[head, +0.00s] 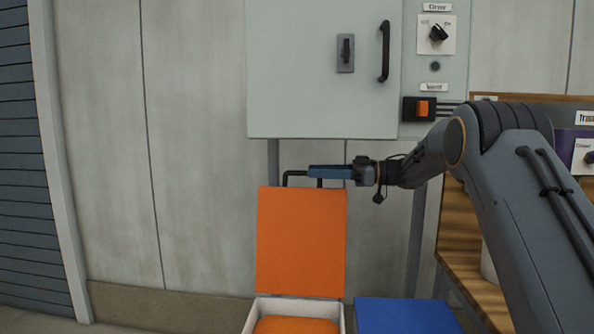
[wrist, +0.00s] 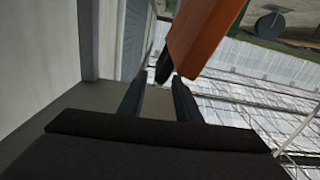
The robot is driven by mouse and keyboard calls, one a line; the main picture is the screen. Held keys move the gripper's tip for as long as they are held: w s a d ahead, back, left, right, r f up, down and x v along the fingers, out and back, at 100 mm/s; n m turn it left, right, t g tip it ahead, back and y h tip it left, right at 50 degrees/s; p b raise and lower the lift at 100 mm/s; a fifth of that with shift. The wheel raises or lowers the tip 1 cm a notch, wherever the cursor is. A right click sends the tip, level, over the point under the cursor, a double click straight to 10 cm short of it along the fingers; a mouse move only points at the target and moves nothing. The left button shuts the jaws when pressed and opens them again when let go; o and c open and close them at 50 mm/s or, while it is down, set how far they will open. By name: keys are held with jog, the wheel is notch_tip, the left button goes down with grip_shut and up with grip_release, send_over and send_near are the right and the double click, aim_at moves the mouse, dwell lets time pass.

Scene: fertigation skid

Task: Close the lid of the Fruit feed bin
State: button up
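A bin (head: 249,318) with an orange lid (head: 300,242) stands at the bottom of the head view. Its lid is raised, standing upright behind the opening, with orange inside the pale rim. No name label on it shows. A black bar handle (head: 289,173) is on the lid's top edge. My gripper (head: 312,172) is level with this handle, just above the lid. In the wrist view, my gripper (wrist: 157,90) has its fingers apart, with the orange lid (wrist: 205,35) and dark handle (wrist: 165,65) just past the fingertips. I cannot tell whether they touch.
A blue lid (head: 405,315) lies flat just right of the open bin. A grey cabinet (head: 320,70) with a handle and switches hangs above. A wooden bench (head: 462,240) stands at the right, behind my arm. The wall and floor to the left are clear.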

aim_at(287, 173)
jog(key=shift+m, duration=0.6)
jog(key=shift+w+a+f+p, duration=0.15)
jog(key=shift+a+p, duration=0.1)
jog(key=shift+a, duration=0.65)
jog(key=shift+s+a+f+p, duration=0.1)
jog(key=shift+a+p, duration=0.1)
jog(key=shift+a, duration=0.75)
jog(key=shift+w+a+f+p, duration=0.15)
jog(key=shift+a+p, duration=0.1)
jog(key=shift+a, duration=0.65)
jog(key=shift+s, duration=0.1)
grip_shut()
